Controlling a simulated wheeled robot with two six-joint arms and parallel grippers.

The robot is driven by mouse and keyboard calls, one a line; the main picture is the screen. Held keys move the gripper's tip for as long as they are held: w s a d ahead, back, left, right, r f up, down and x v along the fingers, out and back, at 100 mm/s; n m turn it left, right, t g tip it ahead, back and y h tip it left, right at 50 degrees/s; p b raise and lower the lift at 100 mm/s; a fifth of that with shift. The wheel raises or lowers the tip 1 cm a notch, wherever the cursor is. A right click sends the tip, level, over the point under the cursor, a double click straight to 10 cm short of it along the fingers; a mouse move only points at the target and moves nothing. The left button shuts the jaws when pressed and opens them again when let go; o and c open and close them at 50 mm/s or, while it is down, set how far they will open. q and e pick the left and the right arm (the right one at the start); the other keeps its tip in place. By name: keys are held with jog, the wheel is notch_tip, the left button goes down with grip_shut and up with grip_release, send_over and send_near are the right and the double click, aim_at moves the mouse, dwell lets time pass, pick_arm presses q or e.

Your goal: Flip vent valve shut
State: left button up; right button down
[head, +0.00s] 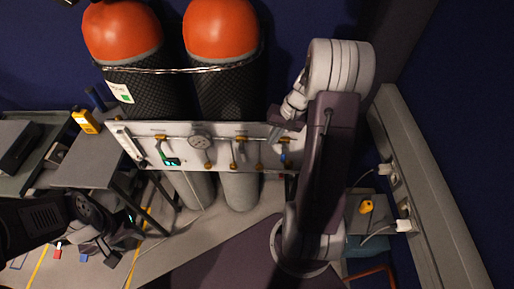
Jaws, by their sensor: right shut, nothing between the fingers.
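A pale valve panel (222,158) stands in front of two gas cylinders. It carries a round gauge (200,142), several brass fittings, a green-marked part (171,161) at the left and a small blue handle (283,156) at the right. I cannot tell from labels which is the vent valve, nor the handle's exact angle. My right gripper (284,120) is shut and empty at the panel's upper right, just above the blue handle; contact is unclear. My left gripper (118,250) hangs low at the left, away from the panel; its fingers are too dark to read.
Two orange-topped black cylinders (124,32) (221,30) stand behind the panel, held by a strap. A grey table (88,168) with a yellow device (85,121) is at the left. Sockets with plugs (404,225) line the right wall. Floor shows below the panel.

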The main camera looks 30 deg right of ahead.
aim_at(243, 151)
pick_arm(q)
jog(key=shift+w+f, duration=0.15)
jog(key=shift+w, duration=0.05)
pick_arm(e)
jog(key=w+a+f, duration=0.4)
jog(key=a+f, duration=0.2)
jog(key=f, duration=0.3)
jog(key=shift+f, duration=0.35)
jog(key=shift+w, duration=0.1)
pick_arm(q)
jog(key=shift+f+b, duration=0.85)
jog(key=shift+b, duration=0.05)
pick_arm(e)
jog(key=shift+w+a+f, duration=0.2)
jog(key=shift+a+f, duration=0.05)
jog(key=shift+a, duration=0.3)
